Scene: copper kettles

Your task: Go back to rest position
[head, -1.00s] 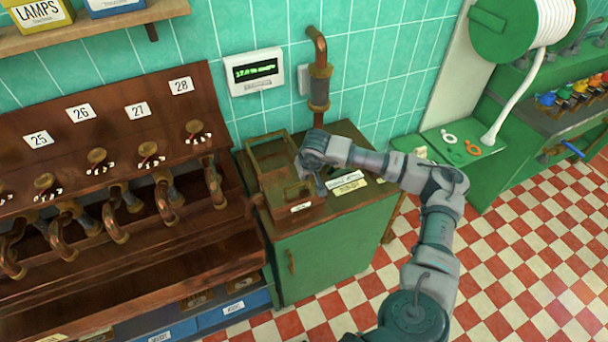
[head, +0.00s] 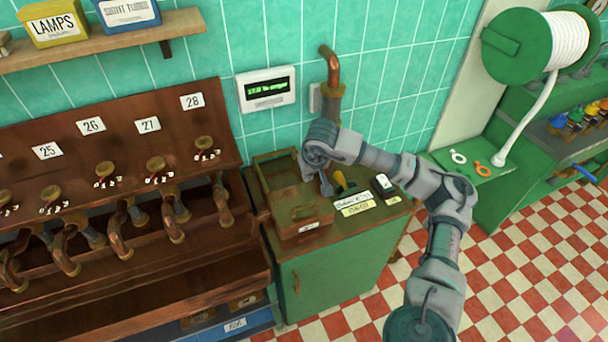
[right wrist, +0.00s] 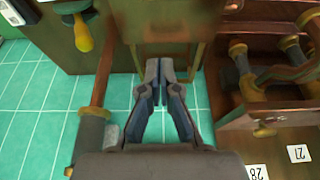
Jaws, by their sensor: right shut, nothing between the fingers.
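My right gripper (head: 326,187) is above the green cabinet (head: 335,275), beside a wooden box (head: 303,212) on its top. In the right wrist view the gripper (right wrist: 158,68) has its two fingers together with nothing between them. The wooden box lies beyond the fingertips there. My left gripper is not in view.
A wooden rack (head: 105,215) with copper pipes and numbered tags stands at the left. A yellow-handled tool (head: 346,186) and labels lie on the cabinet top. A copper pipe (head: 331,70) and a display box (head: 266,89) are on the tiled wall. Checkered floor (head: 510,265) is clear at the right.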

